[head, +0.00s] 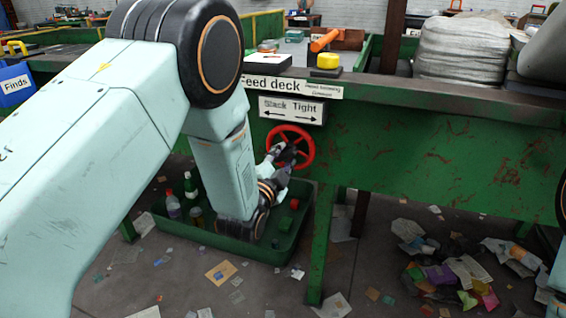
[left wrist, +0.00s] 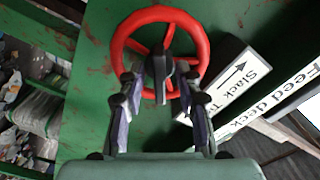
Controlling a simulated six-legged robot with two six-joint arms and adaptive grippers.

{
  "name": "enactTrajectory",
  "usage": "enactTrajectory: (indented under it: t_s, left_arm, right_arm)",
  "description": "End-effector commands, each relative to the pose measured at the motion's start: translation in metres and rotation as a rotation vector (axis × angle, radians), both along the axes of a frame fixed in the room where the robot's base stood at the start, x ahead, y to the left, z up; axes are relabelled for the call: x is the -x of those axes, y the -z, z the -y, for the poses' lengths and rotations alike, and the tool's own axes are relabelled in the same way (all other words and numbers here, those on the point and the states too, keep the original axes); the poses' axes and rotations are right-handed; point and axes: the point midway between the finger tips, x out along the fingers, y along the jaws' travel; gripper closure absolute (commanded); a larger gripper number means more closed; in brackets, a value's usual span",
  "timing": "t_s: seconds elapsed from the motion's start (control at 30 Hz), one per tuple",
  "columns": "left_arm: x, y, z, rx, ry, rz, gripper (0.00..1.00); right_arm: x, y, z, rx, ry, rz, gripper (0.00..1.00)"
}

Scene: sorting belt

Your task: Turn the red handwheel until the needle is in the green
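The red handwheel (head: 311,146) is mounted on the green side of the deck, below a "Slack Tight" sign (head: 292,109) with arrows. In the left wrist view the handwheel (left wrist: 119,48) faces me, with a dark hub (left wrist: 160,66) at its middle. My left gripper (head: 284,154) is in front of the wheel; the head view partly hides the contact. In the left wrist view my left gripper (left wrist: 158,76) has its fingers apart, one on each side of the hub. I cannot tell whether they touch the wheel. No needle or green zone is visible. My right gripper is out of view.
A green tray (head: 270,253) with bottles and small blocks stands on the floor under my left arm. A deck leg (head: 320,245) stands right of it. Scraps litter the floor (head: 450,270).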

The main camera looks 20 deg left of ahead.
Motion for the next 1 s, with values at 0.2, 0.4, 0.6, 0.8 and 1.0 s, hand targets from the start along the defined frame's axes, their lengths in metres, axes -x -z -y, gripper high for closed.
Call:
enactTrajectory:
  t_s: [0.2,0.4,0.6,0.8,1.0]
  left_arm:
    - [-0.0002,-0.0005,0.0009,0.000,0.001,-0.001,0.66]
    - [-0.0001,-0.0003,0.0009,0.000,0.001,-0.001,0.79]
    - [0.0000,-0.0002,0.0007,0.000,0.001,-0.001,0.96]
    - [0.0001,-0.0001,0.0007,0.000,0.001,-0.001,1.00]
    - [0.0001,-0.0001,0.0007,0.003,0.001,-0.001,1.00]
  right_arm:
    - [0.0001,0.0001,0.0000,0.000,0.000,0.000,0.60]
    - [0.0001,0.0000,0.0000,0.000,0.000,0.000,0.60]
    - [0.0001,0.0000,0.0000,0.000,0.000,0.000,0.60]
    - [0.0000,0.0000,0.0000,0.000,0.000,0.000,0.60]
    - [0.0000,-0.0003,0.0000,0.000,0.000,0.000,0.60]
